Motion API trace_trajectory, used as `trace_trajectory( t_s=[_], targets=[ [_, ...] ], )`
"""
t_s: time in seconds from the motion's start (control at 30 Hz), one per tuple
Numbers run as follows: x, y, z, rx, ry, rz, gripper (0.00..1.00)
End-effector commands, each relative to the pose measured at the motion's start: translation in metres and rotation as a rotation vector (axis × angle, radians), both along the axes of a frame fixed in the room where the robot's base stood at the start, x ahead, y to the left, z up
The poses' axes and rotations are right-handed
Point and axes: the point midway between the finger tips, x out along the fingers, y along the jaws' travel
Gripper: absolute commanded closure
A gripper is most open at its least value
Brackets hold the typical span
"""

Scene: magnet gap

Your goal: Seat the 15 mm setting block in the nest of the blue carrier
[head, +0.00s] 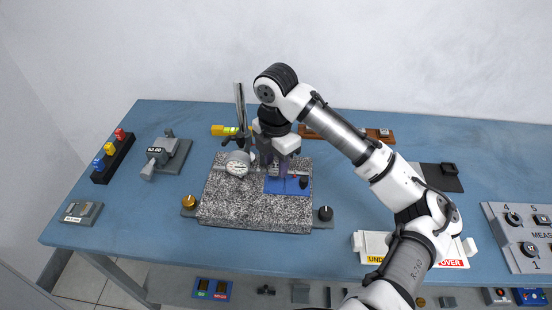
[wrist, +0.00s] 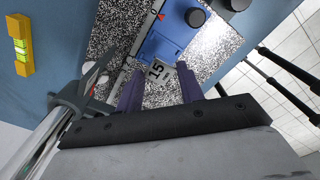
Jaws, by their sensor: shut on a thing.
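My gripper (head: 283,172) reaches down over the blue carrier (head: 289,187). In the wrist view its two purple fingers (wrist: 160,72) are shut on the grey setting block (wrist: 157,69), whose top face reads 15. The block is at the near edge of the blue carrier (wrist: 164,42) in that view. I cannot tell whether it touches the carrier or is above it, and the nest is not clearly seen. The carrier bears a black knob (head: 304,182) and lies on the speckled granite plate (head: 250,206). In the head view the block is hidden by my gripper.
A dial gauge (head: 237,165) on an upright post (head: 240,105) stands close left of my gripper. The plate has a brass knob (head: 189,201) and a black knob (head: 325,213) at its sides. A yellow level (head: 220,130) lies behind.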

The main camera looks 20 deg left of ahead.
Motion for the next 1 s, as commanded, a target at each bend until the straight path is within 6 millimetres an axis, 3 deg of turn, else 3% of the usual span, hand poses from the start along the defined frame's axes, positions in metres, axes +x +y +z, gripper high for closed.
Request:
trace_trajectory(
  t_s=[0.5, 1.0],
  targets=[
    [0.0, 0.0, -0.041, 0.0, 0.001, 0.0, 0.82],
    [0.0, 0.0, -0.044, 0.0, 0.0, 0.0, 0.82]
  ],
)
